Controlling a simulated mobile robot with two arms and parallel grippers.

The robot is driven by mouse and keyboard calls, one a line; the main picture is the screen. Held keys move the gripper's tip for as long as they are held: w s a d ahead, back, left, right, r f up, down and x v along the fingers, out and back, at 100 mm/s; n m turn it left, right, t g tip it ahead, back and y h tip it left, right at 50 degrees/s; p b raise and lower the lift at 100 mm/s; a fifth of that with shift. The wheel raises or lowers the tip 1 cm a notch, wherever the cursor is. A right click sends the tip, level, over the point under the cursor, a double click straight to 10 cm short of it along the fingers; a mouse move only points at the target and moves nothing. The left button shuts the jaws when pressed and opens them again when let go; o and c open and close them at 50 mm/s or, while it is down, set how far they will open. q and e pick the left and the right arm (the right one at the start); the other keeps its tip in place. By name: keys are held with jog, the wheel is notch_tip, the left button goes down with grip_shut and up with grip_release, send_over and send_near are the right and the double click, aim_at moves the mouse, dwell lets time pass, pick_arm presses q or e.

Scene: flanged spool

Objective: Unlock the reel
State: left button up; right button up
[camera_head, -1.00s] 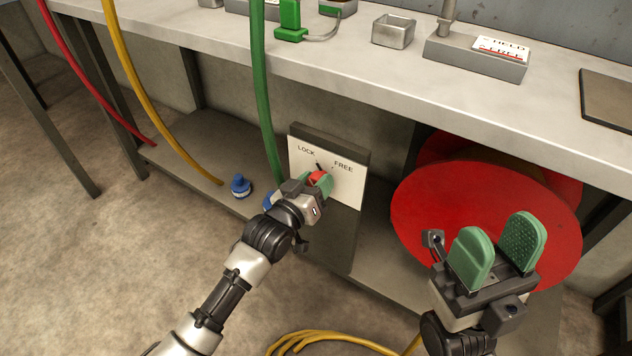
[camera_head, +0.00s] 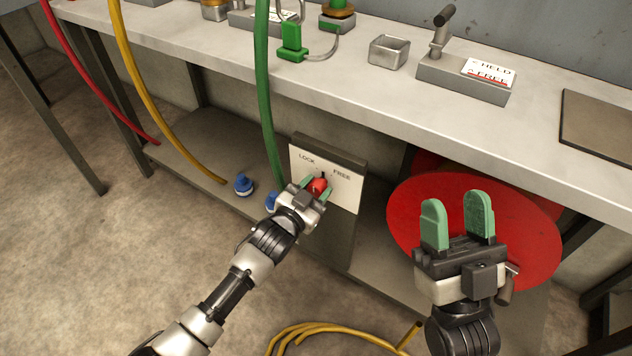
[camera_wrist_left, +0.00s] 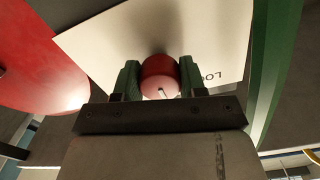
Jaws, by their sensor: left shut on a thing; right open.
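A red knob (camera_head: 318,186) sits on a pale panel (camera_head: 345,190) lettered LOCK on the left and FREE on the right, under the bench. My left gripper (camera_head: 317,188) is shut on the knob, a green finger on either side. The left wrist view shows the knob (camera_wrist_left: 160,76) between both fingers. A dark mark shows just above the knob, between the words; its exact direction is hard to tell. The reel with red flanges (camera_head: 540,232) stands right of the panel, partly behind my right gripper (camera_head: 457,215), which is open and empty with fingers up.
The grey bench (camera_head: 345,85) overhangs the panel and reel. A green hose (camera_head: 263,90) hangs left of the panel. A yellow hose coil (camera_head: 330,330) lies on the floor.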

pick_arm(q)
jog(key=m+p, duration=0.2)
jog(key=m, duration=0.2)
jog(key=shift+m, duration=1.6)
pick_arm(e)
jog(key=w+f+g+h, duration=0.3)
jog(key=w+f+g, duration=0.1)
jog(key=f+g, duration=0.3)
jog(key=shift+w+f+g, duration=0.15)
jog(key=shift+w+g, duration=0.05)
jog(key=shift+g, duration=0.3)
jog(key=shift+d, duration=0.1)
pick_arm(q)
jog(key=o, duration=0.9)
jog(key=shift+o, duration=0.2)
jog(key=shift+p, duration=0.3)
jog(key=shift+s+a, duration=0.1)
jog(key=shift+s, duration=0.05)
jog(key=p+v, duration=0.3)
jog(key=v, duration=0.7)
jog(key=shift+s, duration=0.2)
pick_arm(e)
jog(key=s+d+f+g+h, duration=0.2)
jog(key=s+f+g, duration=0.1)
jog(key=f+g, duration=0.4)
jog(key=shift+d+f+m+g+h, duration=0.2)
jog(key=shift+f+m+g+h, duration=0.1)
jog(key=shift+f, duration=0.45)
